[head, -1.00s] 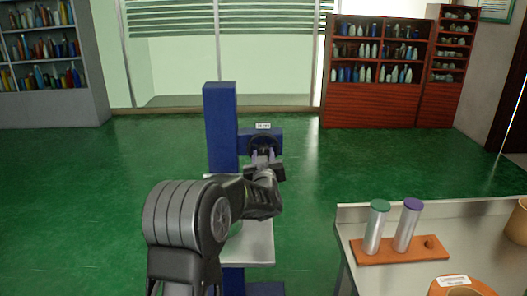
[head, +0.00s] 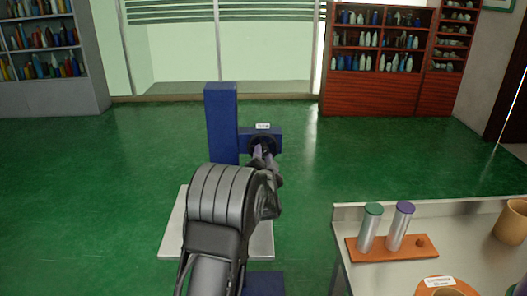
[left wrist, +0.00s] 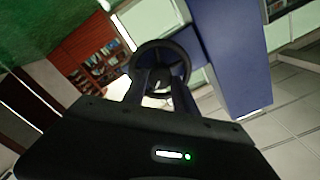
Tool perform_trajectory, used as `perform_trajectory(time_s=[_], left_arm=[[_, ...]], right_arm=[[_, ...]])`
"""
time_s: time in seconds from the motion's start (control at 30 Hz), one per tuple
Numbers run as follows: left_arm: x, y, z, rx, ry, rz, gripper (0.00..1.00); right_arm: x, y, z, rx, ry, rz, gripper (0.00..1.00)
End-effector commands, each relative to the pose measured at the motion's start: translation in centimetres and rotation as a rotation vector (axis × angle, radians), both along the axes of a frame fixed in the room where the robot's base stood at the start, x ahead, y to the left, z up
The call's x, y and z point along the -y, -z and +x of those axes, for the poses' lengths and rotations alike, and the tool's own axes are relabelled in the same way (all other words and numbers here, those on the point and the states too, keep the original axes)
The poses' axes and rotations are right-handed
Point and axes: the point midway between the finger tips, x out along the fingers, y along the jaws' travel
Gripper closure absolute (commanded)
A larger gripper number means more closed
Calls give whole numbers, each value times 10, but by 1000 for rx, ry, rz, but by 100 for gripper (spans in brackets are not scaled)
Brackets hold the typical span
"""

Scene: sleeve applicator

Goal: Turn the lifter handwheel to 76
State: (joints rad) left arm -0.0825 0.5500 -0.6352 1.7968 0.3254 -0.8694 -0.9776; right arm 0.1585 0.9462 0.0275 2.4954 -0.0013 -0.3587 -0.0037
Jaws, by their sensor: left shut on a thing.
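The lifter is a blue post (head: 222,125) with a blue side arm (head: 274,137) near the middle of the head view. Its black handwheel (head: 263,143) sits on the front of that arm, under a small white label (head: 263,126) too small to read. My left gripper (head: 262,155) is at the handwheel and shut on it. In the left wrist view the dark handwheel ring (left wrist: 160,52) shows between and beyond the two fingers. The fingers hide part of the wheel and its hub. My right gripper is not in view.
A grey metal table (head: 480,260) stands at right. It holds an orange rack (head: 385,250) with a green-capped tube (head: 370,226) and a purple-capped tube (head: 401,224), and a tan pot (head: 513,221).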

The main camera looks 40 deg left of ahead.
Motion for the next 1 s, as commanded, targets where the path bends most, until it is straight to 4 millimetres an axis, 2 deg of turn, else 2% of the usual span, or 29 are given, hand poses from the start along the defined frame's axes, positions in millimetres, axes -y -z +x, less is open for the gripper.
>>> perform_trajectory(time_s=[0.1,0.5,1.0], left_arm=[[1,-1,0,-75,2,84,100],[1,0,0,-291,2,340,100],[0,2,0,-378,0,444,100]], right_arm=[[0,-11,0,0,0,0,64],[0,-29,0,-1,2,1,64],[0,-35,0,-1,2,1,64]])
